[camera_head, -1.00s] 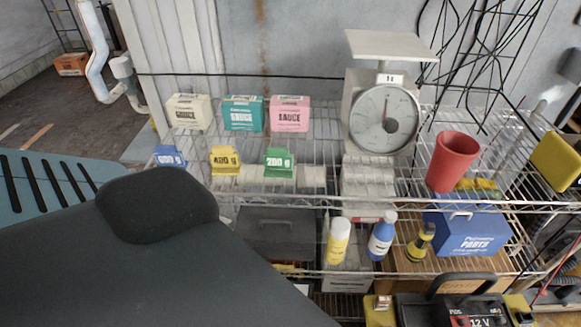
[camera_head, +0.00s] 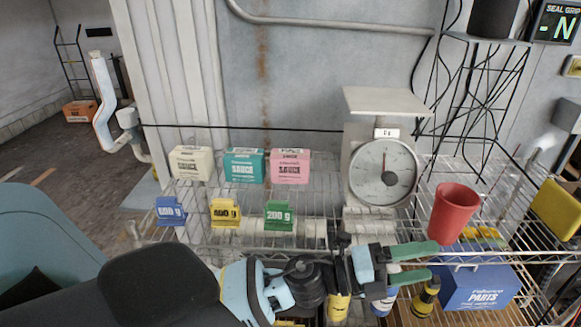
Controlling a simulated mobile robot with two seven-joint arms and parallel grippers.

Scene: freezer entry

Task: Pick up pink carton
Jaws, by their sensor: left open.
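The pink carton (camera_head: 290,167), labelled SAUCE, stands upright on the back of the wire shelf. It is the rightmost of three sauce cartons, just right of the teal carton (camera_head: 244,166). My left gripper (camera_head: 436,262) reaches in low across the front of the shelf, its green fingers pointing right and spread apart with nothing between them. It is to the right of and nearer than the pink carton, well apart from it. My right gripper does not show.
A cream carton (camera_head: 190,163) stands left of the teal one. Blue (camera_head: 171,211), yellow (camera_head: 225,213) and green (camera_head: 279,215) weight markers stand in front of the cartons. A dial scale (camera_head: 386,166) and red cup (camera_head: 454,213) are to the right. A blue parts box (camera_head: 475,287) sits below.

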